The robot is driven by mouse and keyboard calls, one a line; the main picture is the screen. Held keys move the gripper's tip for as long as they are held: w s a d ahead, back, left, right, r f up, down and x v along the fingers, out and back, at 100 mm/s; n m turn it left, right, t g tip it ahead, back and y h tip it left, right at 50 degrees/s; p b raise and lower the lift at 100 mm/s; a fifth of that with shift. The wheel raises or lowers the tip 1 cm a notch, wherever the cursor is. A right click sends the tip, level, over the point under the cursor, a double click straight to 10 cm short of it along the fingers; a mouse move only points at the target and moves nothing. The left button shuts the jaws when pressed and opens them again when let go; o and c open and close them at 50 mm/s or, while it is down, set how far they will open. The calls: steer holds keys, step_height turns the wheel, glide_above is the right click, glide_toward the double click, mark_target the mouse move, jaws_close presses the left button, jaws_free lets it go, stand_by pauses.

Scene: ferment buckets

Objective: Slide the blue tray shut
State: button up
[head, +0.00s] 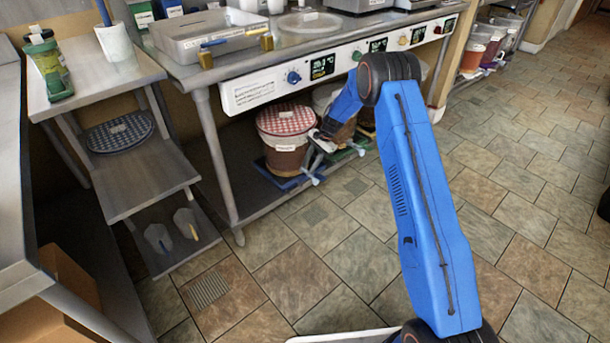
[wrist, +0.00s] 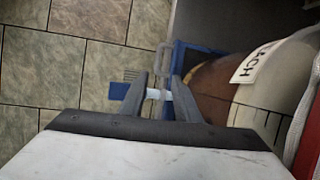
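The blue tray (head: 283,180) lies low on the under-shelf, with a bucket (head: 286,145) topped by a red-checked cover standing on it. A pale handle (head: 314,179) sticks out at its front right. My gripper (head: 316,163) reaches down to that side of the tray, in front of the bucket. In the wrist view, my two dark fingers (wrist: 160,88) stand apart, with a pale piece (wrist: 158,94) filling the gap between them. I cannot tell whether they grip it. Part of the blue tray (wrist: 188,58) shows beyond the fingers, beside the labelled bucket (wrist: 222,82).
A green tray (head: 345,154) and more buckets stand to the right under the steel counter (head: 290,40). A table leg (head: 216,165) stands left of the blue tray. A side stand (head: 100,80) is further left. The tiled floor (head: 330,245) in front is clear.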

steer(key=shift+v, duration=2.55)
steer(key=s+d+r+n+t, duration=0.1)
steer(key=s+d+r, duration=0.1)
steer(key=s+r, duration=0.5)
steer(key=s+d+r+n+h, duration=0.15)
steer(key=s+r, duration=0.25)
steer(key=r, duration=0.7)
steer(key=s+d+r+n+t, duration=0.1)
steer(key=s+d+r, duration=0.2)
steer(key=s+r, duration=0.35)
steer(key=s+d+r+n+t+h, duration=0.1)
steer(key=s+d+r+n, duration=0.25)
steer(key=s+r, duration=1.05)
steer(key=s+d+f+n+t+h, duration=0.1)
steer(key=s+d, duration=0.2)
steer(key=s, duration=1.1)
steer(key=s+d+f+n+t+h, duration=0.1)
steer(key=s+d+f+n+t, duration=0.1)
steer(key=s, duration=1.3)
steer(key=shift+d+f, duration=0.2)
steer(key=shift+d, duration=0.6)
